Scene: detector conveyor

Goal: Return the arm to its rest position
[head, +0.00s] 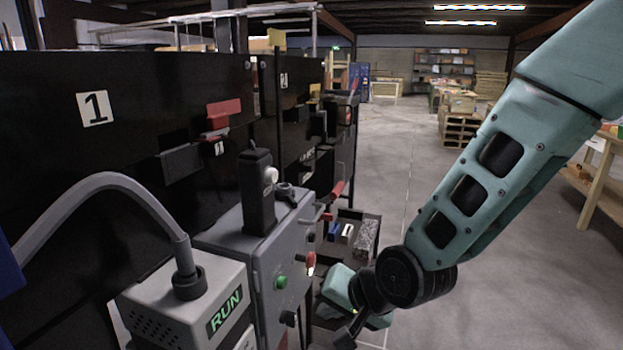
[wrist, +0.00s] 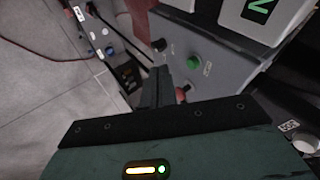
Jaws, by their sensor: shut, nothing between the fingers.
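My teal arm reaches down from the upper right in the head view. My gripper (head: 346,338) hangs low in front of the grey control cabinet (head: 262,252), its tip partly cut off by the lower edge. In the wrist view my gripper's dark fingers (wrist: 157,84) are together with nothing held between them. The cabinet's front (wrist: 215,60) with a green button (wrist: 194,62) and a dark knob lies just beyond the fingers. Whether the fingers touch the cabinet cannot be told.
A grey box with a green RUN display (head: 224,309) stands at the lower left, with a thick grey hose. Black panels (head: 60,190) line the left side. A low dark shelf (head: 362,215) holds small items. The floor (head: 540,250) to the right is open.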

